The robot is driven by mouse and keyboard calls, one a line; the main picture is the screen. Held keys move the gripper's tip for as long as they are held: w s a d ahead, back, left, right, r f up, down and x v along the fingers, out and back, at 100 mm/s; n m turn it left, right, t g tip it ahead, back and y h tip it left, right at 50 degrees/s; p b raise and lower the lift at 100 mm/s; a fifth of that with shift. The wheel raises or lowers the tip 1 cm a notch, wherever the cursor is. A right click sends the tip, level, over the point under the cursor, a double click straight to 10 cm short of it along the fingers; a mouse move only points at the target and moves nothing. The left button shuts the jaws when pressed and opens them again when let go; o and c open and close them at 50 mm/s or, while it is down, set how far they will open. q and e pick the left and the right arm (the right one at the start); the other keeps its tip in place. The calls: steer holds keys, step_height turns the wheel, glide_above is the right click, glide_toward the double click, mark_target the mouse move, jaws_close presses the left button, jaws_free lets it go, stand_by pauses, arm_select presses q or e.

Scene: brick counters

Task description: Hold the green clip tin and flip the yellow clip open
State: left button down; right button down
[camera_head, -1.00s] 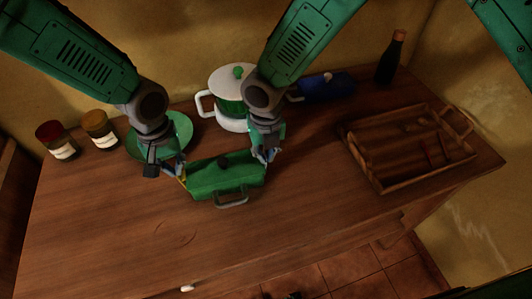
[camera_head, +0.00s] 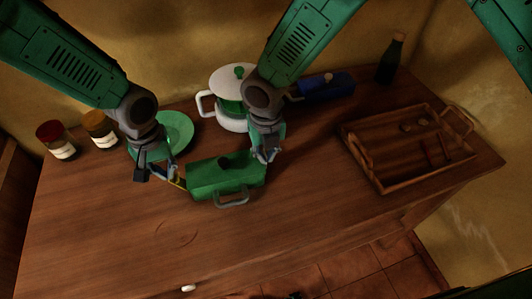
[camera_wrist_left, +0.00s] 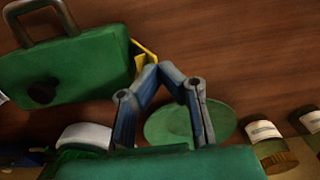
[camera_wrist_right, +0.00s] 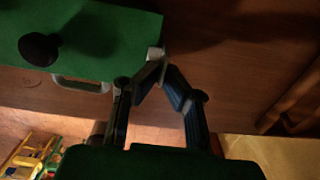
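The green clip tin (camera_head: 223,182) lies on the wooden counter, with a dark knob on top and a grey handle on its near side. The yellow clip (camera_head: 178,184) sticks outward from its left end; the clip also shows in the left wrist view (camera_wrist_left: 147,53). My left gripper (camera_head: 170,177) is just off that end, its fingertips together beside the clip, apparently empty. My right gripper (camera_head: 266,158) is at the tin's right end. Its fingertips meet at the tin's corner in the right wrist view (camera_wrist_right: 160,62); whether they pinch the edge is unclear.
A green plate (camera_head: 178,128) and two jars, one red-topped (camera_head: 57,140) and one brown-topped (camera_head: 100,129), stand behind left. A wooden tray (camera_head: 420,180) is right.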

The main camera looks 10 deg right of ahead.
arm_select(q)
steer(key=shift+a+f, duration=0.4)
steer(key=shift+a, duration=0.4)
arm_select(e)
steer(key=shift+a, duration=0.15)
arm_select(q)
step_height(320, 180, up, 8)
steer(key=shift+d, duration=0.35)
arm_select(e)
steer(key=c, duration=1.6)
jaws_free()
steer(key=shift+c, duration=0.2)
steer(key=shift+r, duration=0.1)
step_height(320, 180, up, 12)
arm_select(q)
steer(key=shift+s, duration=0.1)
